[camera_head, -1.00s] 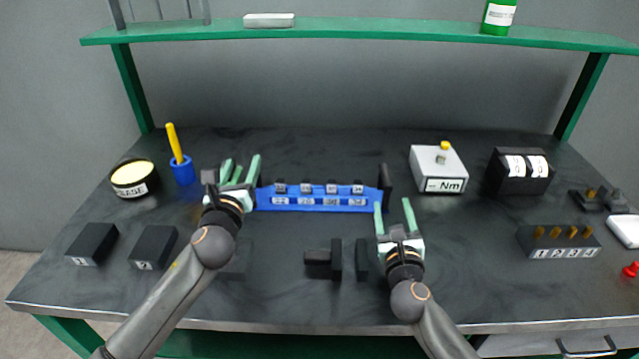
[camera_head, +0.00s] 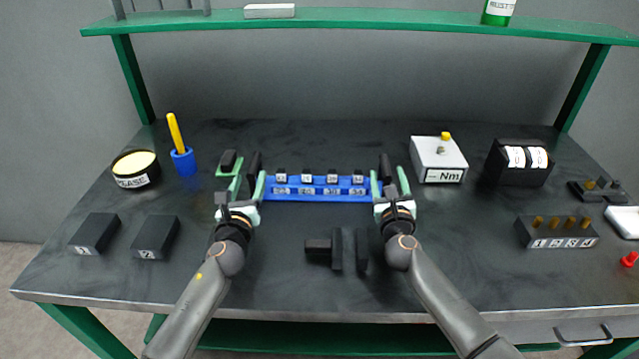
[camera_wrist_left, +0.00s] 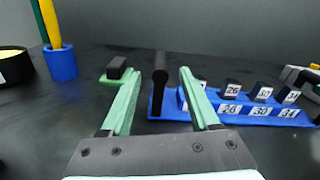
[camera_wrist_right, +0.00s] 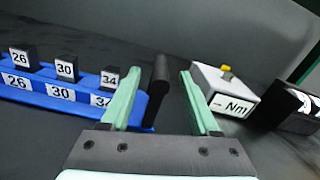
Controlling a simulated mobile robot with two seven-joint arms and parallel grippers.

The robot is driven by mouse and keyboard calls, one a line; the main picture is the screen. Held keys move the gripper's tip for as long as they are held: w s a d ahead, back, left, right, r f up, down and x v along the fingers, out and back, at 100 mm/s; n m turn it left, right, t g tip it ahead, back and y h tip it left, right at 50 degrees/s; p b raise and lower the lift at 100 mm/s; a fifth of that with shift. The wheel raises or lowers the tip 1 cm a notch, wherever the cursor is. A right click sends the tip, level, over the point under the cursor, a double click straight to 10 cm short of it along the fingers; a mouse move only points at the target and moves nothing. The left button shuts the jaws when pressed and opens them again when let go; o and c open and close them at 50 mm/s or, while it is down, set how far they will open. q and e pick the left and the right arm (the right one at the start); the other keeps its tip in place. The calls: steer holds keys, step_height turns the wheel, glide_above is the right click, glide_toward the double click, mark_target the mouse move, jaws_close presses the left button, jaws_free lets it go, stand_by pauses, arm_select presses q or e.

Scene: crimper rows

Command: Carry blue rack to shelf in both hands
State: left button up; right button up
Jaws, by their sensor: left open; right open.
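The blue rack (camera_head: 318,194) lies on the dark bench, holding a row of black numbered blocks. It has an upright black handle at each end: the left handle (camera_wrist_left: 159,82) and the right handle (camera_wrist_right: 157,88). My left gripper (camera_head: 247,183) is open at the left end, its fingers on either side of the left handle. My right gripper (camera_head: 389,179) is open at the right end, its fingers on either side of the right handle. Whether either touches its handle I cannot tell. The green shelf (camera_head: 380,18) runs above the back of the bench.
The shelf carries a light box (camera_head: 269,11) and a green bottle (camera_head: 498,10), with room between. Black blocks (camera_head: 337,249) lie before the rack. A blue cup (camera_head: 184,162) stands left, a grey Nm box (camera_head: 438,160) right. A small green-based black block (camera_wrist_left: 117,70) sits beside my left gripper.

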mark_target(253, 162)
arm_select(q)
steer(key=shift+w+d, duration=0.15)
steer(key=shift+w, duration=2.85)
arm_select(e)
steer(key=shift+w+d, duration=0.15)
steer(key=shift+w, duration=2.35)
arm_select(q)
jaws_close()
arm_select(e)
steer(key=shift+f, duration=0.1)
jaws_close()
arm_select(q)
steer(key=shift+w+r, duration=0.15)
steer(key=shift+r, duration=0.2)
arm_select(e)
steer(key=shift+w+r, duration=0.15)
steer(key=shift+r, duration=0.25)
